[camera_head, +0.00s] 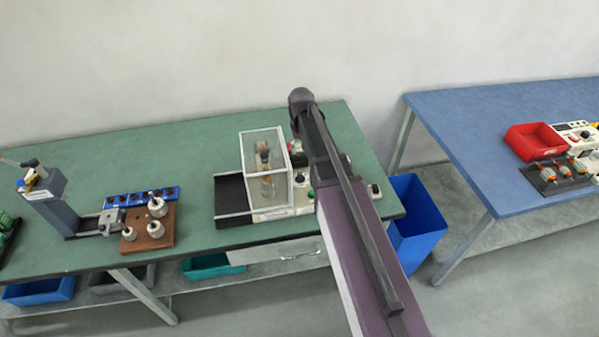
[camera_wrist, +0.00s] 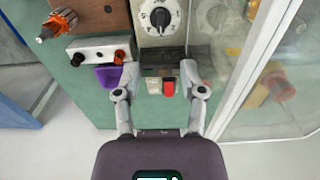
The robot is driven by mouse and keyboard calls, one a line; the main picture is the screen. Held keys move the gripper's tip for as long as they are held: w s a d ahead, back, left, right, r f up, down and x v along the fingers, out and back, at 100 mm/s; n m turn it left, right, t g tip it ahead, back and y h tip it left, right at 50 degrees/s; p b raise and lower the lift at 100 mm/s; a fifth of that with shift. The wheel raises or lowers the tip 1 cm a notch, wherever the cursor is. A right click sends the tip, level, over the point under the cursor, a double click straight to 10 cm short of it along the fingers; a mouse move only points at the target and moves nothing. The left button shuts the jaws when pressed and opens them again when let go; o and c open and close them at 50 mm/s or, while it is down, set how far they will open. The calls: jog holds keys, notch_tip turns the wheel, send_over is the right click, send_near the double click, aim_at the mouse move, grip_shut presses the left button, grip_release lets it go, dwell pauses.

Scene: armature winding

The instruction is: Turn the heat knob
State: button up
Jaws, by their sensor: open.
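The heat knob appears to be the black knob (camera_wrist: 160,17) on a white dial with markings, at the top middle of the wrist view. My gripper (camera_wrist: 160,68) is open and empty, with its two fingers apart on either side of the lower panel. The knob lies beyond the fingertips and is not touched. A red rocker switch (camera_wrist: 169,88) sits on the same white panel (camera_wrist: 150,42), between the fingers.
A clear-walled enclosure (camera_head: 267,170) stands left of my arm on the green table (camera_head: 95,168); its wall is close to the right finger in the wrist view. A metal box (camera_wrist: 98,50) with terminals is on the left. A blue bin (camera_head: 420,215) stands right of the table.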

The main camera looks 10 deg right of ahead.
aim_at(300, 177)
jog(key=shift+w, duration=1.15)
jog(key=shift+f, duration=0.15)
notch_tip(300, 177, down, 14)
jog(key=b, duration=1.3)
jog(key=shift+r+b, duration=0.25)
jog(key=shift+b, duration=0.15)
grip_shut()
